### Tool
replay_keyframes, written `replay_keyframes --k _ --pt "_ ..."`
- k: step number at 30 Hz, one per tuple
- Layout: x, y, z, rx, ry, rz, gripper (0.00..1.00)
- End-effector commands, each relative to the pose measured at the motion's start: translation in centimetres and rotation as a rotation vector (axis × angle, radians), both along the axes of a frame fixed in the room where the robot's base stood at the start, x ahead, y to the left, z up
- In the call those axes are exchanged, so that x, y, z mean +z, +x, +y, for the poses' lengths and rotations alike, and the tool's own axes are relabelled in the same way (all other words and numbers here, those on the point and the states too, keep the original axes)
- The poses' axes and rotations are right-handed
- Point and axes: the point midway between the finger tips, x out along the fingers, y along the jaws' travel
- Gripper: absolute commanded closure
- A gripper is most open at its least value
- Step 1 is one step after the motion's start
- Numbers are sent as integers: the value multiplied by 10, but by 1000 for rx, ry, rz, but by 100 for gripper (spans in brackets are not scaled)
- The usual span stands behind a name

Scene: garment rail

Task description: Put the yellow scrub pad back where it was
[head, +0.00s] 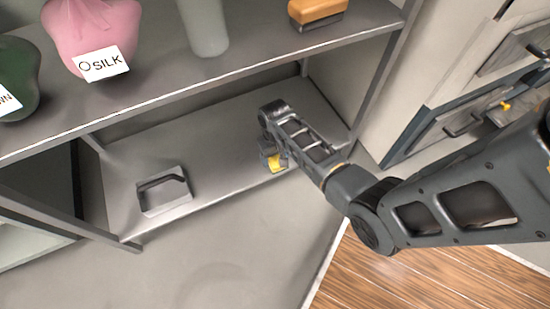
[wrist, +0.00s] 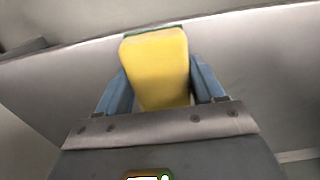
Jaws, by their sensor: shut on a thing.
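The yellow scrub pad (wrist: 157,70) is between the two blue fingers of my gripper (wrist: 160,88) in the wrist view, with a thin green layer along its far edge. My gripper is shut on it. In the head view, the pad (head: 275,162) shows as a small yellow patch at my gripper (head: 270,155), over the front part of the lower shelf (head: 230,135). I cannot tell whether the pad touches the shelf. Part of the pad is hidden by my gripper.
A grey tray with a dark handle-like piece (head: 163,190) is on the lower shelf's left. The upper shelf (head: 200,70) holds a pink bag labelled SILK (head: 92,35), a dark green bag (head: 15,75), a pale cup (head: 204,25) and a wooden brush (head: 316,12). The lower shelf's middle is clear.

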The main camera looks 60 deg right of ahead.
Motion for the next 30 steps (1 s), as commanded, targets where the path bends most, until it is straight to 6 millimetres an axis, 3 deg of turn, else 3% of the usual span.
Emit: replay_keyframes --k 11,12,19,26,30 --pt "-5 1 0 1 -1 -1 61" --pt "-4 1 0 1 -1 -1 30" --pt "-4 0 0 1 -1 -1 7" --pt "-3 0 0 1 -1 -1 7" --pt "7 1 0 1 -1 -2 7"
